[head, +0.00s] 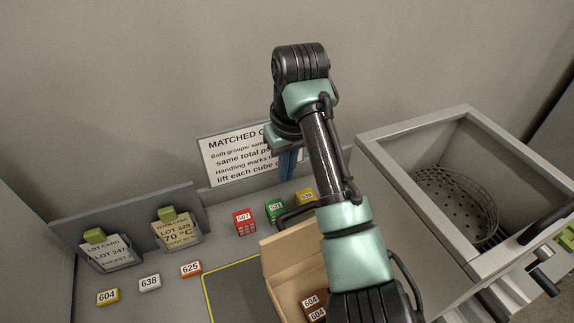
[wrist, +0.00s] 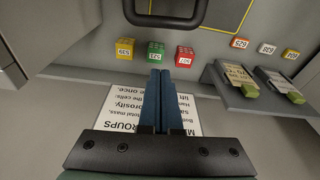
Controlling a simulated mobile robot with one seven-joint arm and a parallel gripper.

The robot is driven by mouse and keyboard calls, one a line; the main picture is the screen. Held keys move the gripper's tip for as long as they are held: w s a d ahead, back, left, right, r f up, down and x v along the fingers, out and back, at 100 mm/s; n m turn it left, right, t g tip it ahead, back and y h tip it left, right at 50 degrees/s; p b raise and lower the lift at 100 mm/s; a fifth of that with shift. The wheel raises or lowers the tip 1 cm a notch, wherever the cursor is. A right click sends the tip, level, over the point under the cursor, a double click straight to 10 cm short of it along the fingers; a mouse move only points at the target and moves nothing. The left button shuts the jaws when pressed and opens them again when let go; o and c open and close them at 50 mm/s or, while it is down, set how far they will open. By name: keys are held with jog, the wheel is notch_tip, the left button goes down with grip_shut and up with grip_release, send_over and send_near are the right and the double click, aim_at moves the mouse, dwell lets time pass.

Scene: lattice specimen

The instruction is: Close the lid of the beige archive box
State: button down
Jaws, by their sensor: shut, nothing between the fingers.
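The beige archive box (head: 285,268) stands at the front of the bench in the head view, partly behind my arm. Its top is open on the side I can see, and brown cubes marked 604 (head: 313,303) show inside. I cannot make out its lid; my arm covers the right part of the box. My gripper (head: 287,164) is behind the box, in front of the white sign, with its blue fingers together and empty. The closed fingers also show in the wrist view (wrist: 161,76). The box is not clearly visible there.
Red (head: 244,222), green (head: 275,211) and yellow (head: 306,197) cubes stand behind the box. Numbered tags and a lot-card stand (head: 129,215) are at left. The white sign (head: 235,160) is at the back. A grey bin with a perforated basket (head: 455,205) stands at right.

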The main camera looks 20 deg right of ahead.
aim_at(301, 231)
notch_tip(301, 231, down, 5)
jog(key=s+p, duration=0.3)
jog(key=shift+d+f, duration=0.15)
jog(key=shift+f, duration=0.05)
jog(key=shift+t, duration=0.3)
